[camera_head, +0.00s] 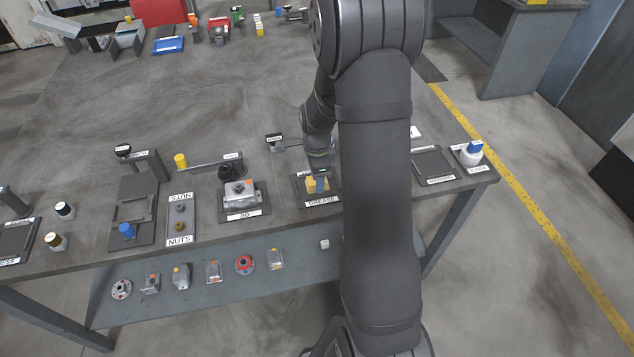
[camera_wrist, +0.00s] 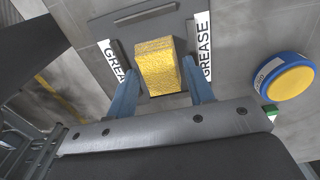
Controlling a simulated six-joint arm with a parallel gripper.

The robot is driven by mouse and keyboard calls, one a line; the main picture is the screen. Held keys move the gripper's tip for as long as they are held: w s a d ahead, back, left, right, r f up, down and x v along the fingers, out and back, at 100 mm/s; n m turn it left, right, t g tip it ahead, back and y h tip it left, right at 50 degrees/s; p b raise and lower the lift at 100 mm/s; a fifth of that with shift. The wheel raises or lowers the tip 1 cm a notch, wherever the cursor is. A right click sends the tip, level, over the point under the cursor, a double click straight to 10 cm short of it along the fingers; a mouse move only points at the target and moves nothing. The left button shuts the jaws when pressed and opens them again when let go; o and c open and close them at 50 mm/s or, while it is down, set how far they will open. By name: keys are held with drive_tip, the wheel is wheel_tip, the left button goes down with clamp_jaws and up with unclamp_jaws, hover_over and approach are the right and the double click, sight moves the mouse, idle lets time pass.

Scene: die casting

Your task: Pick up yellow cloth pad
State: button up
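The yellow cloth pad (camera_wrist: 157,66) is a small block lying on the dark tray (camera_wrist: 146,20) labelled GREASE. In the head view the pad (camera_head: 311,183) shows on the same tray (camera_head: 325,194), partly behind my gripper (camera_head: 319,186). In the wrist view my gripper (camera_wrist: 152,58) has its blue fingers on either side of the pad. A gap shows between the left finger and the pad; the right finger is very close to it, and I cannot tell whether they touch. The gripper is open around the pad.
A JIG tray (camera_head: 243,214) with a metal part stands to the left. A round blue and yellow item (camera_wrist: 285,78) is right of the pad in the wrist view. A white bottle with a blue cap (camera_head: 471,155) stands near the table's right end.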

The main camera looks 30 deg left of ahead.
drive_tip(key=c, duration=0.6)
drive_tip(key=shift+o, duration=0.2)
drive_tip(key=shift+r, duration=0.45)
drive_tip(key=r, duration=0.3)
drive_tip(key=shift+d+r, duration=0.2)
drive_tip(key=shift+r, duration=0.15)
drive_tip(key=w+d+r, duration=0.2)
drive_tip(key=d+r, duration=0.4)
drive_tip(key=d, duration=0.5)
drive_tip(key=shift+r, duration=0.25)
